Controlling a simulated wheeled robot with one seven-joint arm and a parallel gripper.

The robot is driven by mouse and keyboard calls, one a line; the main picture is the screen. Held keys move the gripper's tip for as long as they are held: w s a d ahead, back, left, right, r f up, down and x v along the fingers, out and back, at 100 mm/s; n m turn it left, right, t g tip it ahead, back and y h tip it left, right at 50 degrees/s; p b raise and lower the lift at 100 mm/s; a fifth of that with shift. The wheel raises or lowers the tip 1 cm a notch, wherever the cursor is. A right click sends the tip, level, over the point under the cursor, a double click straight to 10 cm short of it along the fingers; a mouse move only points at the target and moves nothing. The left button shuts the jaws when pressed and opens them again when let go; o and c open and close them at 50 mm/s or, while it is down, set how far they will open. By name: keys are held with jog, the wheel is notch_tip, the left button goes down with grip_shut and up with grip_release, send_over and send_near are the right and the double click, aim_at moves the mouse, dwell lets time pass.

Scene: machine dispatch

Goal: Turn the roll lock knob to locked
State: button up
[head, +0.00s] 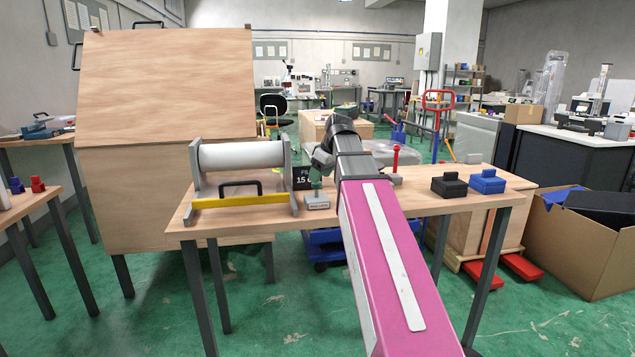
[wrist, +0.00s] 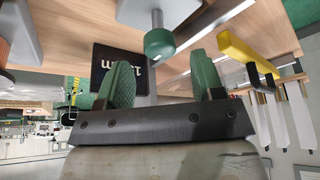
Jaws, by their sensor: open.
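The roll lock knob (wrist: 159,43) is a round green knob on a grey stem, and it fills the upper middle of the wrist view. Its small grey labelled base (head: 317,201) stands on the wooden table, right of the roll stand, in the head view. My gripper (wrist: 162,66) has two green fingers, spread apart and empty. The knob lies just past the fingertips, roughly centred between them; I cannot tell whether it touches either finger. In the head view my gripper (head: 318,163) is small, beside the knob, and partly hidden by my arm. The knob's marking is not readable.
A white roll (head: 241,155) sits in a grey stand with a yellow bar (head: 240,202) to the left. A black sign (wrist: 122,68) stands close behind the fingers. A red-topped post (head: 396,156), a black box (head: 449,186) and a blue box (head: 487,182) are to the right.

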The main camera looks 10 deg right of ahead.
aim_at(317, 190)
jog(key=shift+x, duration=1.65)
jog(key=c, duration=0.9)
